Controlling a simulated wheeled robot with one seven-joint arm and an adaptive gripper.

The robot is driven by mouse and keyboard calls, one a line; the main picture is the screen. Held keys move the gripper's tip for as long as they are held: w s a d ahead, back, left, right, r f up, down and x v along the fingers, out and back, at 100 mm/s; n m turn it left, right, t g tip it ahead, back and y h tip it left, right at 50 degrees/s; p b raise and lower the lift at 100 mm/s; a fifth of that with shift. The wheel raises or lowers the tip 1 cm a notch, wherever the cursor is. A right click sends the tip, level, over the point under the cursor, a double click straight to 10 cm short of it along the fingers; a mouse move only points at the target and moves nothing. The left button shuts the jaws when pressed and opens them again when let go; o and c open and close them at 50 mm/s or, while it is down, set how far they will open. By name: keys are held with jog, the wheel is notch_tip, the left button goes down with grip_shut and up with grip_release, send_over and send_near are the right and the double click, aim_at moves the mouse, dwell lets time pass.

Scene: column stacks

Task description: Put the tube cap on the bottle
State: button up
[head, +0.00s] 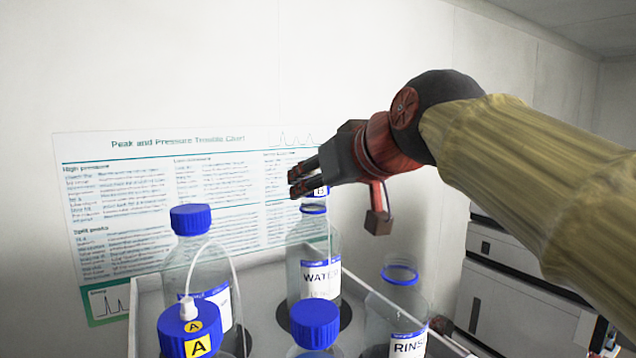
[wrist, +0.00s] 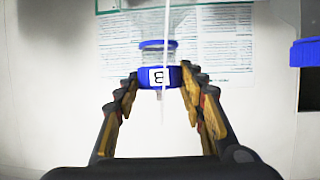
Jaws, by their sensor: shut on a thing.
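My gripper (head: 312,182) is shut on a blue tube cap (wrist: 161,77) with a white label marked B. The cap is mostly hidden by the fingers in the head view, where its label (head: 321,191) shows. A thin white tube (wrist: 165,30) passes in front of the cap in the wrist view, which appears upside down. The clear WATER bottle (head: 315,255) stands upright under the gripper with a blue ring (head: 313,208) on its neck. The cap is in line with its mouth, just above the ring. I cannot tell whether cap and glass touch.
Other bottles share the grey tray (head: 262,290): a blue-capped one (head: 190,219) at left, one with tube cap A (head: 188,325) in front, another blue-capped one (head: 315,320), and an open RINSE bottle (head: 398,295) at right. A wall chart (head: 120,190) is behind.

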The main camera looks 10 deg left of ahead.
jog(key=shift+f+b, duration=0.85)
jog(key=shift+b, duration=0.15)
dwell(0.8)
jog(key=o, duration=1)
jog(key=shift+o, duration=0.3)
jog(key=v, duration=1.2)
